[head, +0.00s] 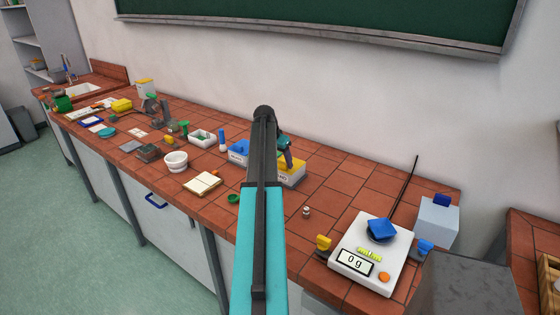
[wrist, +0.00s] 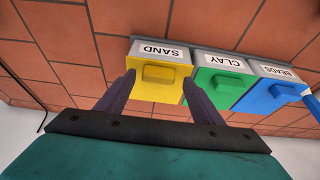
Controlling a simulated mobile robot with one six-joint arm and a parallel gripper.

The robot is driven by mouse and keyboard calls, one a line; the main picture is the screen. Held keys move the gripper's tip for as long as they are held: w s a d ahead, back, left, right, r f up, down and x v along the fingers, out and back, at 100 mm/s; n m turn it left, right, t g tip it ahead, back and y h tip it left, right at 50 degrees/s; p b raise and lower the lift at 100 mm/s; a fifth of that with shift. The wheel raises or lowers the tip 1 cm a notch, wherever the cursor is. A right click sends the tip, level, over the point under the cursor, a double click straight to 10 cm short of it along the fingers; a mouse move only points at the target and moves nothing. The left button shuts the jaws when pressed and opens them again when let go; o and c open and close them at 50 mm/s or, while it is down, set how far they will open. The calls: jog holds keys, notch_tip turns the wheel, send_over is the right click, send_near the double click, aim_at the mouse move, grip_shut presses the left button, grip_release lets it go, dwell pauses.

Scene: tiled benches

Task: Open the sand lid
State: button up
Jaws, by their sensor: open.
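The sand box shows in the wrist view with a white SAND label (wrist: 160,51) and a yellow lid (wrist: 142,90) with a raised yellow handle (wrist: 158,74). The lid looks closed. My gripper (wrist: 159,78) is open and empty, its two dark fingers apart on either side of the handle in the picture. I cannot tell whether they touch the lid. In the head view the yellow box (head: 292,177) stands on the tiled bench, partly hidden by my arm, with my gripper (head: 286,160) close above it.
A green CLAY box (wrist: 218,88) and a blue BEADS box (wrist: 270,95) stand in a row beside the sand box. A white scale (head: 374,262) reading 0 g is at right. An open book (head: 202,184) and white mortar (head: 176,162) are at left.

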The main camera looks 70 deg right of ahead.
jog(key=shift+d+f, duration=0.15)
jog(key=shift+f, duration=0.15)
